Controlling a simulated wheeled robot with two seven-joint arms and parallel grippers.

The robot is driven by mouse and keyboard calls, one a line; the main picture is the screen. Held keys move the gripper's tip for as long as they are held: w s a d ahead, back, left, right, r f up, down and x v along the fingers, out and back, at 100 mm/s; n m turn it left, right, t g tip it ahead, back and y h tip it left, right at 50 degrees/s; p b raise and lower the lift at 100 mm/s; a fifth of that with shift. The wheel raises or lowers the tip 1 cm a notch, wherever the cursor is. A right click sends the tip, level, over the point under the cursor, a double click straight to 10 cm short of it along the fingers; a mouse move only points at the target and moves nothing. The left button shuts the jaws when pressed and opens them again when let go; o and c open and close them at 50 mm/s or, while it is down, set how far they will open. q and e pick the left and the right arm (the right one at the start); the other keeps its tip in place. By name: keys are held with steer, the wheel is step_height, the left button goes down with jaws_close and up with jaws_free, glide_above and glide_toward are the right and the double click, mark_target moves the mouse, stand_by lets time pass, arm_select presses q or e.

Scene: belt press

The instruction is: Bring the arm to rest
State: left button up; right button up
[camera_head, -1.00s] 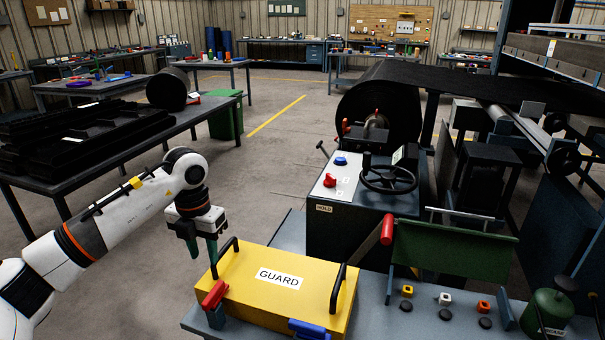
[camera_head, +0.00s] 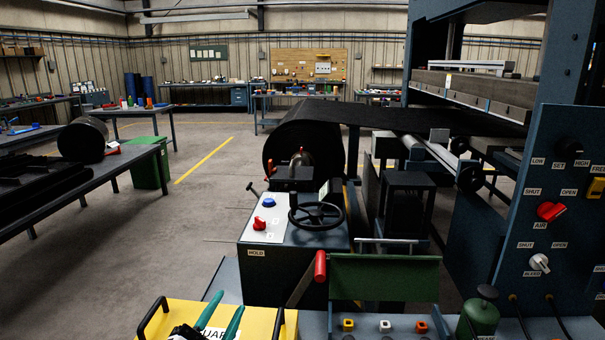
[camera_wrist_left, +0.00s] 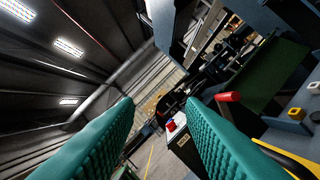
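My left gripper (camera_head: 230,300) shows at the bottom of the head view, its two green fingers pointing up and forward over the yellow guard (camera_head: 178,307). The fingers are apart with nothing between them. In the left wrist view the textured green fingers (camera_wrist_left: 160,105) also stand well apart, with open space and the workshop beyond. The rest of my left arm is below the head picture's edge. My right gripper is not in view.
Behind the guard stands a console with a black handwheel (camera_head: 316,212) and a red knob (camera_head: 259,223). A red-tipped lever (camera_head: 320,266) and a green plate (camera_head: 385,277) are right of the guard. A control panel (camera_head: 545,185) rises at the far right.

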arm_select(q)
steer(key=s+a+f+n+g+y, duration=0.4)
steer(key=f+n, duration=0.1)
steer(key=f, duration=0.3)
steer(key=s+a+f+n+g+y, duration=0.3)
steer(key=s+f+n+g, duration=0.15)
steer(key=f, duration=0.25)
steer(key=s+f+n+g, duration=0.1)
steer(key=s+f+g, duration=0.35)
steer(key=s, duration=0.35)
steer(key=s+f+n+g, duration=0.1)
steer(key=s+f+g, duration=0.3)
steer(key=s, duration=0.5)
step_height(320, 180, down, 27)
steer(key=s+p, duration=0.2)
steer(key=s+a+f+g+p, duration=0.1)
steer(key=s+a+f+g, duration=0.1)
steer(key=s+f, duration=1)
steer(key=s+a+m, duration=0.1)
steer(key=s, duration=0.3)
steer(key=shift+f+h, duration=0.3)
